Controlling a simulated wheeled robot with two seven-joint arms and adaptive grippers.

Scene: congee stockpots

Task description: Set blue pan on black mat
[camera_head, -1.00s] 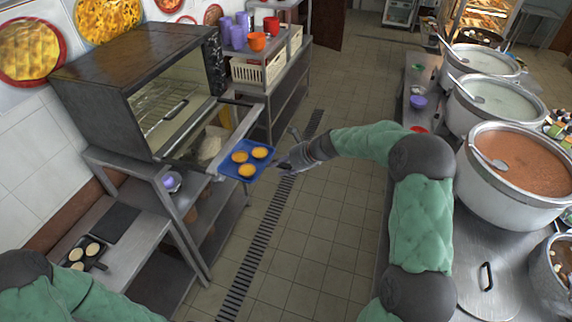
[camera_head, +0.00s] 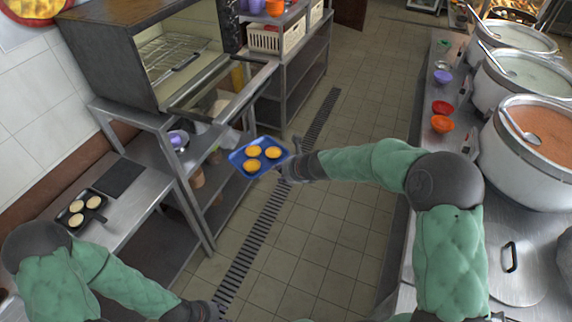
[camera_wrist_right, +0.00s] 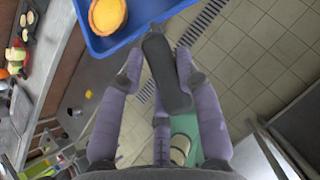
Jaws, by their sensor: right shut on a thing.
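The blue pan (camera_head: 240,157) is a square tray holding 3 yellow-orange round pastries, held in the air over the floor in front of the oven. My right gripper (camera_head: 293,168) is shut on the pan's dark handle, and the pan looks nearly level. In the right wrist view the pan (camera_wrist_right: 150,14) reaches past the top edge, with the gripper's fingers (camera_wrist_right: 160,76) on both sides of the handle. The black mat (camera_head: 119,179) lies bare on the steel counter at left. My left gripper (camera_head: 207,311) is at the bottom edge, partly cut off; its fingers are unclear.
A dark pan with several pale round pieces (camera_head: 82,211) sits on the counter beside the mat. The oven (camera_head: 170,60) stands open on a steel stand (camera_head: 150,122). Large pots (camera_head: 535,150) and coloured bowls (camera_head: 442,124) line the right counter. The floor between is clear.

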